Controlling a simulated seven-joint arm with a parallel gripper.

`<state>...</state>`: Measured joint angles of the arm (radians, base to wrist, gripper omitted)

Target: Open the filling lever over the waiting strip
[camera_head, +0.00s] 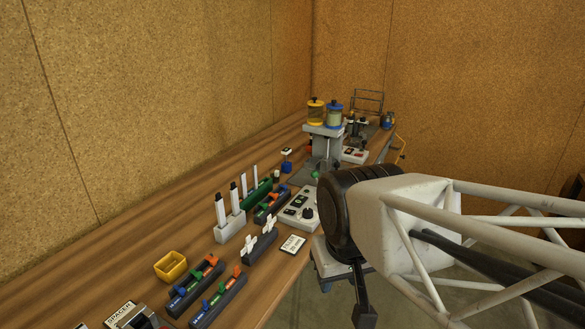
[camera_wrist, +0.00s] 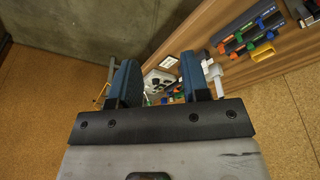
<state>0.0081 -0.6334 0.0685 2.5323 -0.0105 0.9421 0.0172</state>
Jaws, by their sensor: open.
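The filling stand (camera_head: 325,130) is at the far end of the bench in the head view. It carries a yellow-lidded jar (camera_head: 316,112) and a blue-lidded jar (camera_head: 334,116). A green knob (camera_head: 315,175) shows low in front of the stand; I cannot tell whether it belongs to the filling lever. I cannot make out the waiting strip under the stand. My gripper (camera_wrist: 158,82) is open, with two blue fingers apart and nothing held between them. Small bench items show beyond the fingers, well away from them. My arm covers the right of the head view.
A white control box (camera_head: 299,208) with knobs stands at the bench's front edge. Dark racks with coloured clips (camera_head: 218,297), a yellow bin (camera_head: 171,266) and white upright pieces (camera_head: 229,222) stand nearer. Cork walls (camera_head: 150,90) close off the left and back.

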